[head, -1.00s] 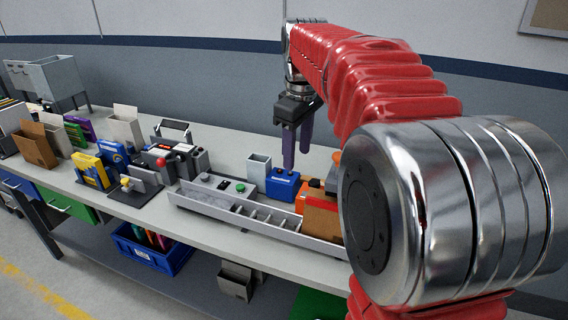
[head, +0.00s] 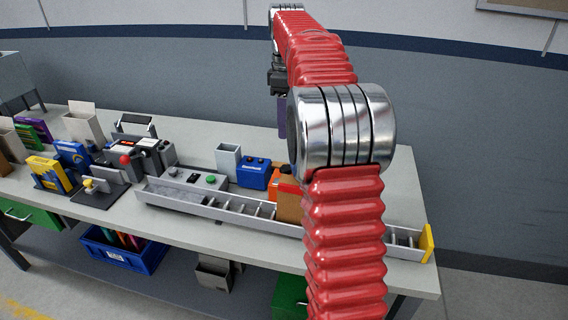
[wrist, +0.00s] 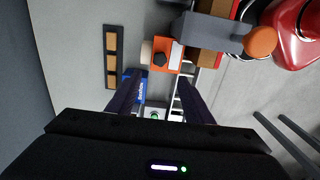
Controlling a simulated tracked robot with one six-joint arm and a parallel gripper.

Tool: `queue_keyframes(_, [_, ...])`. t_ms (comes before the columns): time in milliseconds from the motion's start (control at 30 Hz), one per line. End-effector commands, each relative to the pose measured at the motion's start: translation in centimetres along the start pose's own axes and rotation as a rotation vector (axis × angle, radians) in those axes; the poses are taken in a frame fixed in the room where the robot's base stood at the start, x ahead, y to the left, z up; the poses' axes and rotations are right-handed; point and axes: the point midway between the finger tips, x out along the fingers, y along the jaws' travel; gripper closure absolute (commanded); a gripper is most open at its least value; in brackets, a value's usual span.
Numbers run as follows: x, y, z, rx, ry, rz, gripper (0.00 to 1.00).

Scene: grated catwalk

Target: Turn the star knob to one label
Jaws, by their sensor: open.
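An orange box (wrist: 176,56) with a dark knob (wrist: 160,59) on its face shows in the wrist view, just beyond my fingertips. The knob looks lobed, but it is too small to be sure of its shape, and I cannot read any labels. In the head view the orange box (head: 287,187) stands on the bench, partly hidden by my arm. My gripper (wrist: 158,80) is open and empty, its two dark fingers apart.
A blue box (head: 254,174) and a grey open bin (head: 228,160) stand left of the orange box. A long grey divided tray (head: 225,212) runs along the front of the bench (head: 205,240). Several colored devices crowd the left. The bench behind the boxes is clear.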

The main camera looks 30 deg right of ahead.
Motion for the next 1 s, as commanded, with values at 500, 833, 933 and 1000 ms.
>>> queue_keyframes(500, [4.1, 0.0, 0.1, 0.003, -0.001, -0.002, 0.53])
queue_keyframes(833, [9.3, 0.0, 0.2, 0.004, -0.001, -0.002, 0.53])
queue_keyframes(933, [10.8, 0.0, 0.2, 0.004, 0.000, -0.002, 0.53])
queue_keyframes(1000, [11.8, 0.0, 0.2, 0.004, -0.001, -0.002, 0.53])
